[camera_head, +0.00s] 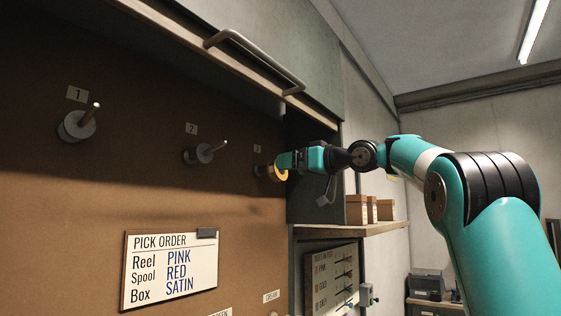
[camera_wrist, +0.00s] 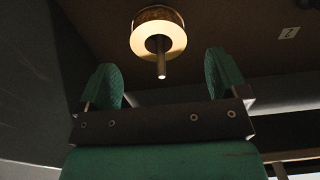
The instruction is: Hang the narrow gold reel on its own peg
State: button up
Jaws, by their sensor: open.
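The gold reel (camera_head: 266,171) is at the third peg position on the brown board in the head view, beside the tip of my gripper (camera_head: 283,162). In the wrist view the gold reel (camera_wrist: 148,38) is a pale gold ring with a dark centre. A peg (camera_wrist: 162,68) sticks out through that centre, so the reel sits around the peg. My gripper (camera_wrist: 162,62) is open, its two green fingers spread either side of the peg's line. The fingers appear clear of the reel, with nothing between them but the peg's free end. The reel's back is hidden.
A cabinet with a handle (camera_head: 253,58) juts out above. A shelf (camera_head: 352,230) with small boxes (camera_head: 357,209) stands right of the board.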

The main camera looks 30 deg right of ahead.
jog(key=shift+p+x, duration=0.7)
jog(key=shift+x, duration=1.7)
jog(key=c, duration=1)
jog(key=shift+o, duration=0.2)
jog(key=shift+r, duration=0.15)
jog(key=shift+r+p, duration=0.3)
jog(key=shift+p, duration=0.15)
jog(key=r+v, duration=0.2)
jog(key=v, duration=0.7)
jog(key=shift+s+b, duration=0.2)
jog(key=shift+b, duration=0.2)
